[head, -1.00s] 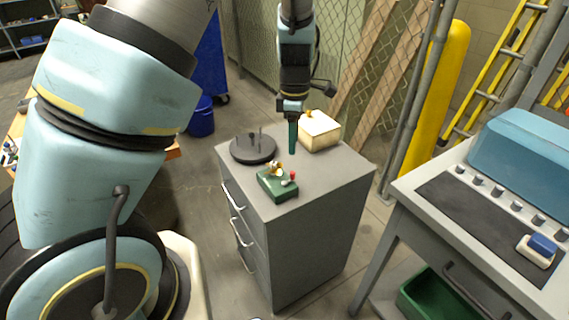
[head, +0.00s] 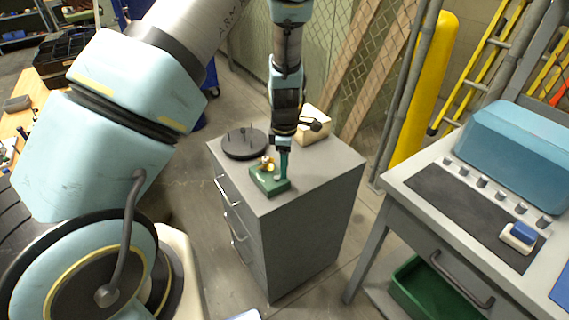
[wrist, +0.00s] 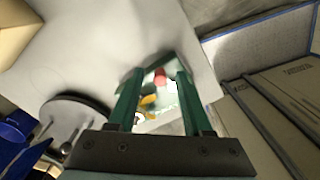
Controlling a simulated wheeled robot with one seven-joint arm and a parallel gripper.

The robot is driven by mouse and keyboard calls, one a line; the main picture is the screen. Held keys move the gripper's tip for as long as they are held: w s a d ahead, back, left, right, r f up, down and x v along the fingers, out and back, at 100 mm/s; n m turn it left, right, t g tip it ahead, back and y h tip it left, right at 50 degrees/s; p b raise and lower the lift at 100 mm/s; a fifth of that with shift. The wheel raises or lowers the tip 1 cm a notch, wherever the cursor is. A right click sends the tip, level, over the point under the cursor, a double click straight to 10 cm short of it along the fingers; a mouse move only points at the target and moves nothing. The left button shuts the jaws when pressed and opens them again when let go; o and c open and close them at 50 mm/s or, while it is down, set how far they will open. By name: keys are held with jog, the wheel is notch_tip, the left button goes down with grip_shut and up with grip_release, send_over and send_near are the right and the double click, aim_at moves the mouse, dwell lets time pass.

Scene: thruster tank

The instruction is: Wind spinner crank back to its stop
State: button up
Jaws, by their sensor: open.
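The spinner is a small green block (head: 270,184) with brass and white parts on top, on the grey cabinet. In the head view my gripper (head: 283,177) points down at the block's right side, and its green fingers hide the red crank knob. In the wrist view the red knob (wrist: 160,78) shows between the two spread fingers of my gripper (wrist: 160,76), with the brass-yellow part (wrist: 149,100) close by. My gripper is open, with a gap on both sides of the knob. I cannot tell whether a finger touches the crank.
A dark round plate with upright pins (head: 245,144) stands left of the spinner, also in the wrist view (wrist: 75,113). A cream box (head: 314,128) stands behind on the grey cabinet top (head: 325,165). The cabinet's front right is clear. A workbench (head: 400,190) stands to the right.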

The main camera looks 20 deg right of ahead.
grip_shut()
dwell(0.3)
